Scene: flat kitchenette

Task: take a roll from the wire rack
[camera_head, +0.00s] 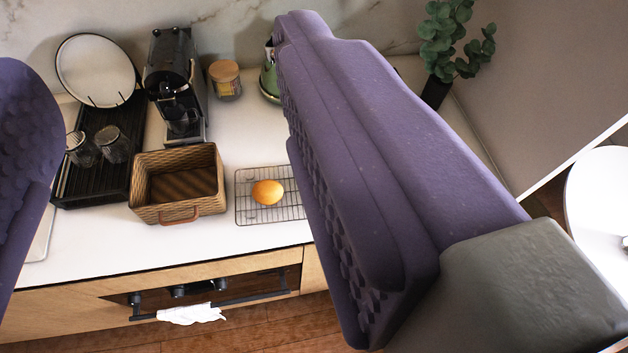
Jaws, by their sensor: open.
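One golden-brown roll (267,192) sits on the wire rack (291,210) on the white counter. The rack's right part is hidden behind my gripper's right finger. My gripper (170,170) is open, with one purple padded finger at the left edge and the other large across the right half. The roll shows in the gap between the fingers, closer to the right one. The gripper appears to be above and in front of the counter, with nothing between its fingers.
An empty wicker basket (152,213) stands left of the rack. Behind are a coffee machine (175,85), a lidded jar (226,80) and a partly hidden green kettle (269,82). A dark drying rack (93,185) holds glasses and a plate. A drawer or oven handle (255,297) with a towel lies below the counter edge.

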